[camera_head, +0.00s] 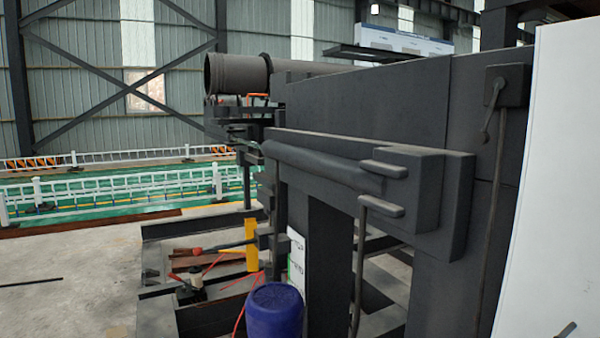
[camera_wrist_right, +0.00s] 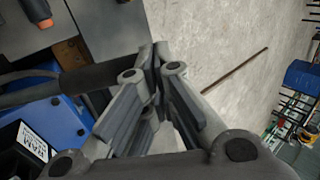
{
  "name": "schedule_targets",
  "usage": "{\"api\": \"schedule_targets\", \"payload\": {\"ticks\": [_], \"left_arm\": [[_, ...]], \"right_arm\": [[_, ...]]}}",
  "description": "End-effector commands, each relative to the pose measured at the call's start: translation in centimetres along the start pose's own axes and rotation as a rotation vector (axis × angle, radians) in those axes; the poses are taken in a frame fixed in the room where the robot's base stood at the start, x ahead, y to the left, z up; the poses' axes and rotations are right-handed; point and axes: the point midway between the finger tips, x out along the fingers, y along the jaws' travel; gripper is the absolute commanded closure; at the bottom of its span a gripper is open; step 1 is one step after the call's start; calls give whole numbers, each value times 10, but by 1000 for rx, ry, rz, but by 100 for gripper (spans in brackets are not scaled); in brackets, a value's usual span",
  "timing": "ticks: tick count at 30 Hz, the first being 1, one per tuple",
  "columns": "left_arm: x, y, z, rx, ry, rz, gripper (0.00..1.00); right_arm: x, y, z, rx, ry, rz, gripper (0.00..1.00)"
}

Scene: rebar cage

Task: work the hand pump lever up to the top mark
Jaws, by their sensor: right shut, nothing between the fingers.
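What looks like the pump lever, a dark rod with a red end (camera_head: 197,250), stands low at left centre in the head view. It runs nearly level toward a yellow upright (camera_head: 251,245); I cannot make out a top mark. A small dark unit below it (camera_head: 192,284) may be the pump body. In the right wrist view my right gripper (camera_wrist_right: 156,62) is shut and empty. A dark round bar (camera_wrist_right: 95,77) passes at the left of its fingers; I cannot tell whether it is the lever or whether they touch. My left gripper is not in view.
A blue drum (camera_head: 273,312) stands in front of dark steel framework (camera_head: 365,105). Red hoses lie near it. The right wrist view shows a blue unit with a RAM label (camera_wrist_right: 33,141), an orange-tipped tool (camera_wrist_right: 40,14) and open concrete floor (camera_wrist_right: 220,60).

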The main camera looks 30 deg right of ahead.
Motion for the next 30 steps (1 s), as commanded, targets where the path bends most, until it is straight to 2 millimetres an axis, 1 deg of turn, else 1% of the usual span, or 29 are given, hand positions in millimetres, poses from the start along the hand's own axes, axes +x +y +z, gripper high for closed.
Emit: {"api": "schedule_targets", "payload": {"ticks": [4,11,22,30], "left_arm": [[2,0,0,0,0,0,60],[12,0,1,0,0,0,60],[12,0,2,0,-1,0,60],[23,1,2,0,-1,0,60]], "right_arm": [[2,1,0,0,0,0,100],[14,2,0,1,-1,-1,100],[16,2,0,0,-1,0,100],[28,5,0,0,-1,0,100]]}}
